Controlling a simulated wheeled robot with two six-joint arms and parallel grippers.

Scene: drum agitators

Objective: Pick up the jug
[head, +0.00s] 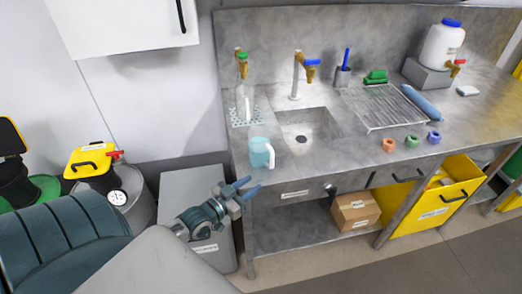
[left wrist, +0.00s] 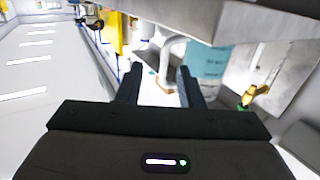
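The jug (head: 260,153) is light blue with a handle on its right side. It stands upright on the steel bench's front edge, left of the sink, in the head view. In the left wrist view the light blue jug (left wrist: 208,62) shows beyond the fingers, partly cut by a grey edge above. My left gripper (head: 246,187) is in front of the bench edge, below and left of the jug. Its two fingers are apart with nothing between them; they also show apart in the left wrist view (left wrist: 158,74). My right gripper is not in view.
The steel bench (head: 340,165) has a sink (head: 305,130), taps, a drying rack (head: 385,105) and several coloured rings along its front. A cardboard box (head: 355,210) and yellow bin (head: 440,205) are below. A grey cabinet (head: 190,185) stands left of the bench.

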